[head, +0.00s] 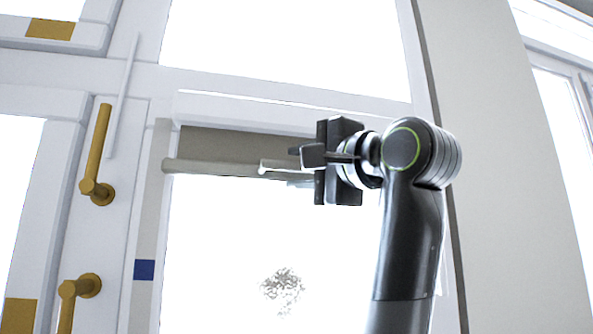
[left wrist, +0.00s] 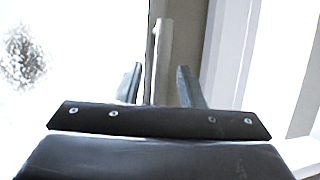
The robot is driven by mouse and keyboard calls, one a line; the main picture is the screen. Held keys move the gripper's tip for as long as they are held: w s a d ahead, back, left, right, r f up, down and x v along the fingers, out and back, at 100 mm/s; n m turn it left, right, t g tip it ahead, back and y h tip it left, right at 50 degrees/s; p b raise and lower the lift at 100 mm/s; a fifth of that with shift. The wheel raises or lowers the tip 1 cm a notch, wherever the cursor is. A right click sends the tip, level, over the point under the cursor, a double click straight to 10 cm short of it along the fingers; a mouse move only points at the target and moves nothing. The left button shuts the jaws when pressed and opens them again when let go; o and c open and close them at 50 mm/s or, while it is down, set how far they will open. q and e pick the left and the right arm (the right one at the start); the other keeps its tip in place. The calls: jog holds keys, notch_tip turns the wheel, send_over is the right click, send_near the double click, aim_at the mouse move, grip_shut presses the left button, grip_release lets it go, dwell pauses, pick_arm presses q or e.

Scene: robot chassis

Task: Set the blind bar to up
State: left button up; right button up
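The blind bar (head: 215,168) is a pale horizontal rail along the lower edge of a short beige blind (head: 235,145), near the top of the window pane. My left gripper (head: 308,160) is at the bar's right part and hides some of it. In the left wrist view the two fingers of this gripper (left wrist: 160,88) stand apart. The bar (left wrist: 163,50) shows between them, with a narrow gap visible on each side. I cannot tell whether a finger touches it. My right gripper is in neither view.
Brass handles (head: 99,155) (head: 78,290) are on the frames left of the window. A blue square (head: 144,270) marks the frame's left side. A grey wall (head: 490,150) stands to the right. The pane below the blind is clear of obstacles.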

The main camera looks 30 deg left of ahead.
pick_arm(q)
jog(key=b+v, duration=0.4)
jog(key=v, duration=1.2)
jog(key=shift+d+b, duration=0.2)
jog(key=shift+b, duration=0.1)
